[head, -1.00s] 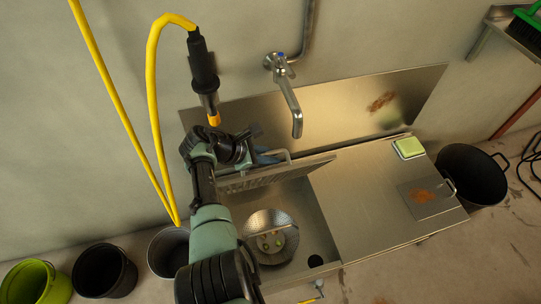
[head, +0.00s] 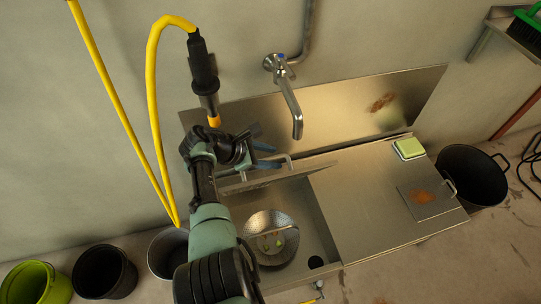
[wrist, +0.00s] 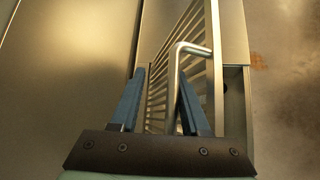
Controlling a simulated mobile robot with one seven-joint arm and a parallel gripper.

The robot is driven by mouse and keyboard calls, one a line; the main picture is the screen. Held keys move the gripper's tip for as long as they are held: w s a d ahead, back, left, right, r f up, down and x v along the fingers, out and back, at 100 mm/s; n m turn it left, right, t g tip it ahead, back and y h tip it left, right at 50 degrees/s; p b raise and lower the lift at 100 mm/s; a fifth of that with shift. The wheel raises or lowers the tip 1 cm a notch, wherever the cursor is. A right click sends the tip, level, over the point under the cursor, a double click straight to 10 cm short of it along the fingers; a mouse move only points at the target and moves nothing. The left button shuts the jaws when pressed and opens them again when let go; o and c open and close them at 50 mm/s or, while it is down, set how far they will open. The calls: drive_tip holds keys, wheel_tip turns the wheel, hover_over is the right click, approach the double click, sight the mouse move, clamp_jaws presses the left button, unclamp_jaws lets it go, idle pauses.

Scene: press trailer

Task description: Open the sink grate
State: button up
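The sink grate (head: 290,178) is a slatted metal panel, tilted up over the open left basin (head: 318,235) and seen almost edge-on in the head view. Its slats (wrist: 200,75) show in the wrist view. A bent metal handle (wrist: 178,75) stands up from the grate; its bar also shows in the head view (head: 289,160). My gripper (head: 272,155) is at this handle. In the wrist view its two blue fingers (wrist: 160,78) are apart, with the handle's leg between them, nearer the right finger. Contact with the handle is unclear.
A faucet (head: 290,105) hangs above the back of the sink. A round perforated strainer (head: 268,222) with small scraps sits in the basin. The flat counter (head: 365,195) bears a sponge (head: 408,149). A yellow hose (head: 152,90) hangs left, close to my arm.

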drive_tip(key=p+v, duration=0.5)
drive_tip(key=v, duration=0.8)
drive_tip(key=shift+f, duration=0.1)
